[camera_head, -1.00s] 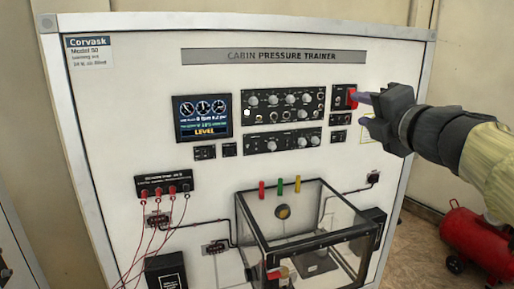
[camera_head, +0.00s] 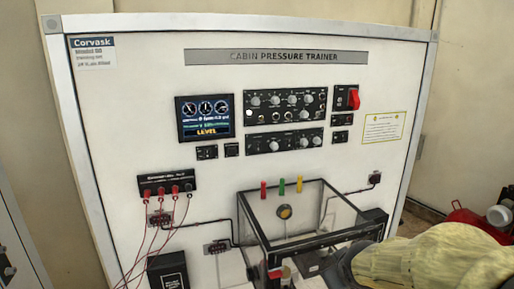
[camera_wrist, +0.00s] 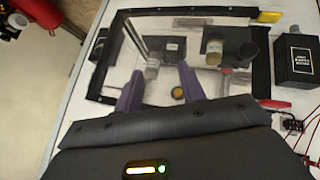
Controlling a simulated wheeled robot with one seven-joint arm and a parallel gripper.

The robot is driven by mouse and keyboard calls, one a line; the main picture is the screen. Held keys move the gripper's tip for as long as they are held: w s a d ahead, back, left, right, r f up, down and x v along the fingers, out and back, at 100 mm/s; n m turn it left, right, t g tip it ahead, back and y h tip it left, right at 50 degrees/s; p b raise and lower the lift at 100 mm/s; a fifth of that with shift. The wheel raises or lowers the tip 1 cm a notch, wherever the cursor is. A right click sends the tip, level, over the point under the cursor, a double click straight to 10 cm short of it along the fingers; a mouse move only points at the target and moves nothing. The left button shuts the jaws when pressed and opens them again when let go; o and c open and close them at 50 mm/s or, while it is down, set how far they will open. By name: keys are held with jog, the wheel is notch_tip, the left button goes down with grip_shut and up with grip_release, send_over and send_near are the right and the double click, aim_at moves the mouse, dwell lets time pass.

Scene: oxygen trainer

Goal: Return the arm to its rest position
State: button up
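My arm (camera_head: 430,262), in a pale yellow sleeve, reaches in from the lower right of the head view. Its dark wrist end covers the lower right part of the clear chamber, and my fingers do not show there. In the wrist view my gripper (camera_wrist: 160,82) has two purple fingers standing apart with nothing held between them. They point towards the clear black-framed chamber (camera_wrist: 121,50). The white trainer panel (camera_head: 130,120) stands upright, with a red switch cover (camera_head: 354,99) at its upper right, clear of my arm.
The chamber (camera_head: 262,225) juts out from the panel's lower middle, close to my wrist. Red leads (camera_head: 150,240) hang at the lower left. A red tank (camera_head: 462,222) stands on the floor at right. Space before the upper panel is free.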

jog(key=s+a+f+m+g+y, duration=0.1)
jog(key=s+a+f+m+g, duration=0.15)
jog(key=s+f, duration=0.3)
jog(key=s+a+f+m+g, duration=0.2)
jog(key=s+f+g, duration=0.1)
jog(key=s+f, duration=0.25)
jog(key=s+b+x, duration=0.1)
jog(key=b+x, duration=0.7)
jog(key=b, duration=0.2)
jog(key=shift+s+f, duration=0.2)
jog(key=shift+f, duration=0.25)
jog(key=shift+d, duration=0.15)
jog(key=shift+c, duration=0.4)
